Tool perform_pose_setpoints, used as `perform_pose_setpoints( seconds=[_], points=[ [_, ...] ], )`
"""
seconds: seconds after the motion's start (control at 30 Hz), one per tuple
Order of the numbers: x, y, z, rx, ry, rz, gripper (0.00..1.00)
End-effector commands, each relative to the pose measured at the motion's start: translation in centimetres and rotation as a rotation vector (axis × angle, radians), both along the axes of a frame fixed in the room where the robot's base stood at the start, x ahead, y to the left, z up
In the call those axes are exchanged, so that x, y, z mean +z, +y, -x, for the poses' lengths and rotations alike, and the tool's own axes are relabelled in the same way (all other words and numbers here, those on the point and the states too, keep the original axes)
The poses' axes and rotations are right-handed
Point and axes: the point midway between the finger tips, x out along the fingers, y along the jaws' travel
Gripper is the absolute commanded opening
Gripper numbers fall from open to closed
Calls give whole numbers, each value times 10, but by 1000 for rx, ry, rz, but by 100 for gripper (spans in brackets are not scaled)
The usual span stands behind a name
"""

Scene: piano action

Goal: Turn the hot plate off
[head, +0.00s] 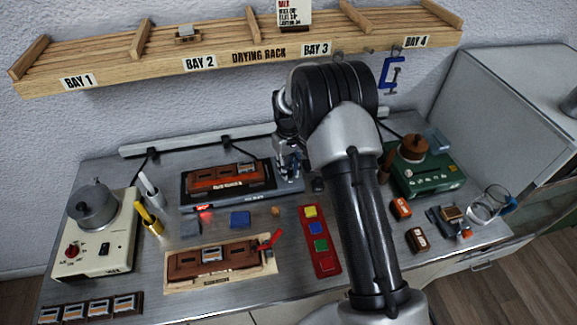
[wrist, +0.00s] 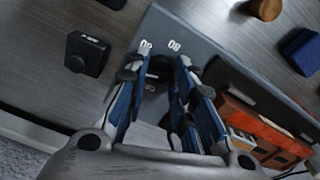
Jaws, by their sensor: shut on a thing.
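A low dark slab, which looks like the hot plate (head: 263,189), lies on the bench with a red-brown piano part (head: 222,178) on it. A small red light (head: 204,208) glows at its front left. The slab's grey end panel (wrist: 172,20) carries dial marks, two of which look like 60 and 80. A black knob (wrist: 160,70) sits beside these marks. My gripper (head: 290,168) is at this right end of the slab. In the wrist view, the blue-padded fingers of my gripper (wrist: 158,85) are on either side of the knob, shut on it. The knob's pointer is hidden.
A small black box (wrist: 88,52) stands near the slab's end. A red strip with coloured blocks (head: 321,245) and a blue block (head: 240,218) lie in front. A cream pot heater (head: 95,250) is at left, a green unit (head: 428,174) at right. The drying rack (head: 130,66) hangs above.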

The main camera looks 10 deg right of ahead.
Motion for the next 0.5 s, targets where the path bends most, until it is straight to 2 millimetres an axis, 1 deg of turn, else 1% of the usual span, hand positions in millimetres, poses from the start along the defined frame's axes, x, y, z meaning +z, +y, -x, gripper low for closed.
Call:
perform_pose_setpoints(
  seconds=[0.5],
  points=[
    [0,0,0,489,0,0,0]
  ],
)
